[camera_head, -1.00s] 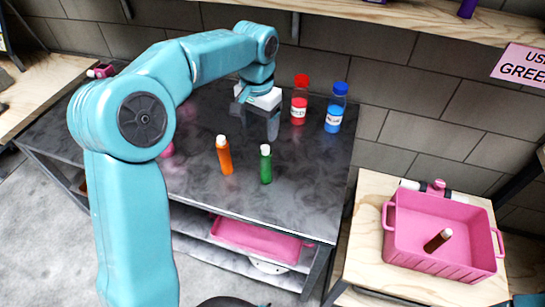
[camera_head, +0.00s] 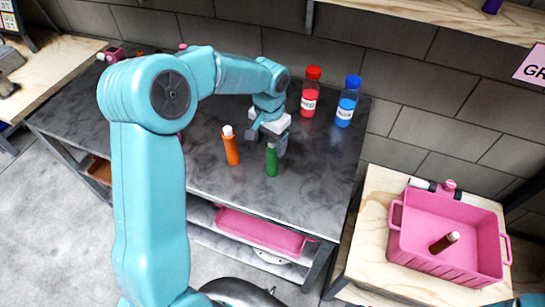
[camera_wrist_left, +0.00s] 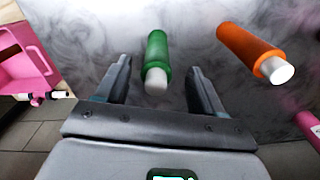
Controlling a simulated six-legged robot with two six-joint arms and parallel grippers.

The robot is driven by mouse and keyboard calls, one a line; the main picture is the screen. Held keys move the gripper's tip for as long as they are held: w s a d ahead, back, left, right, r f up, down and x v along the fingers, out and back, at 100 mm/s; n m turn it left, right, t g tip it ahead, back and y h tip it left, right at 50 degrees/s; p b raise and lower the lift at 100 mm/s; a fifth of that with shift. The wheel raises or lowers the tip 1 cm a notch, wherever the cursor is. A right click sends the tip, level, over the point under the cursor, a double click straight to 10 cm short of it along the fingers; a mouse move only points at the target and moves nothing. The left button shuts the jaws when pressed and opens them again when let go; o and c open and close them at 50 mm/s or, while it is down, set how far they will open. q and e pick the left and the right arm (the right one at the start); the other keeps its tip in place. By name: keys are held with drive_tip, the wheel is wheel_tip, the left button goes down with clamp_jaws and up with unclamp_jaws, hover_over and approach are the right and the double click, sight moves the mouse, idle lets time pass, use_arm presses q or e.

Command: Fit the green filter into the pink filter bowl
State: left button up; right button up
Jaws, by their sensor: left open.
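The green filter (camera_head: 272,160) stands upright on the dark table, with a pale cap on top. In the left wrist view the green filter (camera_wrist_left: 156,62) lies between and just beyond the fingertips. My left gripper (camera_head: 268,140) is open and empty, close above and behind the green filter; its two fingers also show in the left wrist view (camera_wrist_left: 160,75). The pink filter bowl cannot be told for sure; a pink part (camera_wrist_left: 308,125) shows at the right edge of the left wrist view, and my arm hides part of the table. My right gripper is not in view.
An orange filter (camera_head: 231,146) stands just left of the green one. Red (camera_head: 311,92) and blue (camera_head: 347,101) bottles stand behind at the wall. A pink bin (camera_head: 440,262) holding a brown filter (camera_head: 444,242) sits on the wooden table at right.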

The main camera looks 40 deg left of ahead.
sight(272, 152)
use_arm(q)
drive_tip(key=f, duration=0.3)
drive_tip(key=f+p, duration=0.1)
drive_tip(key=f, duration=0.1)
drive_tip(key=shift+w+d, duration=0.15)
drive_tip(key=shift+w, duration=0.1)
drive_tip(key=c, duration=1.1)
drive_tip(key=shift+r, duration=0.1)
wheel_tip(272, 152, up, 20)
